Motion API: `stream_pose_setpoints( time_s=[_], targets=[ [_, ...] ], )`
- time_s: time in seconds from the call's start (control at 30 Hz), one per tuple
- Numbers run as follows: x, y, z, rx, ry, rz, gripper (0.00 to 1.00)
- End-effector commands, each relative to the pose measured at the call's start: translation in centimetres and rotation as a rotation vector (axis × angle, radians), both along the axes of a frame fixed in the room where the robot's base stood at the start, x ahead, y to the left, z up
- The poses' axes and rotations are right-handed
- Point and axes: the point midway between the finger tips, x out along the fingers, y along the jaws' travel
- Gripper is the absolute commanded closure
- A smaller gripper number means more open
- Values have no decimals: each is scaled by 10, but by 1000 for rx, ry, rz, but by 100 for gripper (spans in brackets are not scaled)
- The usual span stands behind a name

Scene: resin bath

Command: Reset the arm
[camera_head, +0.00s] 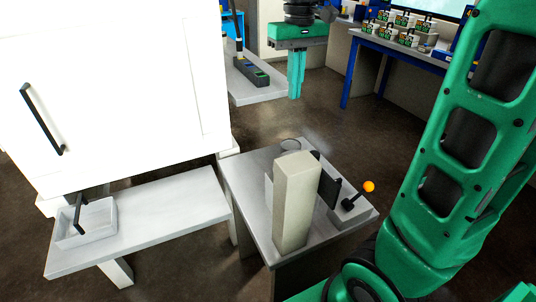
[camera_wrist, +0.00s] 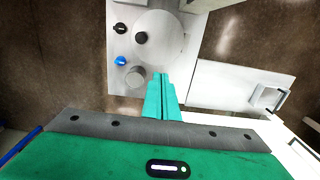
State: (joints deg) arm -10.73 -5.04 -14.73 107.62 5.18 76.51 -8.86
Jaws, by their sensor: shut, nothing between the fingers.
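My gripper (camera_head: 296,96) hangs fingers-down in the upper middle of the head view, high above the floor and apart from everything. Its two green fingers are shut together with nothing between them. In the wrist view the closed fingers (camera_wrist: 163,78) point up from the green gripper body toward a light grey table. My green arm fills the right side of the head view.
A grey table (camera_head: 248,194) bears a beige upright block (camera_head: 296,205) and a lever with an orange knob (camera_head: 369,186). Left of it are a white bench (camera_head: 150,217) with a tray (camera_head: 99,226) and a white cabinet (camera_head: 110,80). A blue-legged table (camera_head: 397,52) holds several boxes. Floor between is clear.

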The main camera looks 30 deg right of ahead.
Motion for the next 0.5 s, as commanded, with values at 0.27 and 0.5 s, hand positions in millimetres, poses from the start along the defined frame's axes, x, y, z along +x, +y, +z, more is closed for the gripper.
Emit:
stream_pose_setpoints(
  time_s=[0.27, 0.5],
  targets=[
    [0, 0, 0, 0, 0, 0, 100],
    [-3, -2, -1, 1, 0, -8, 100]
  ],
)
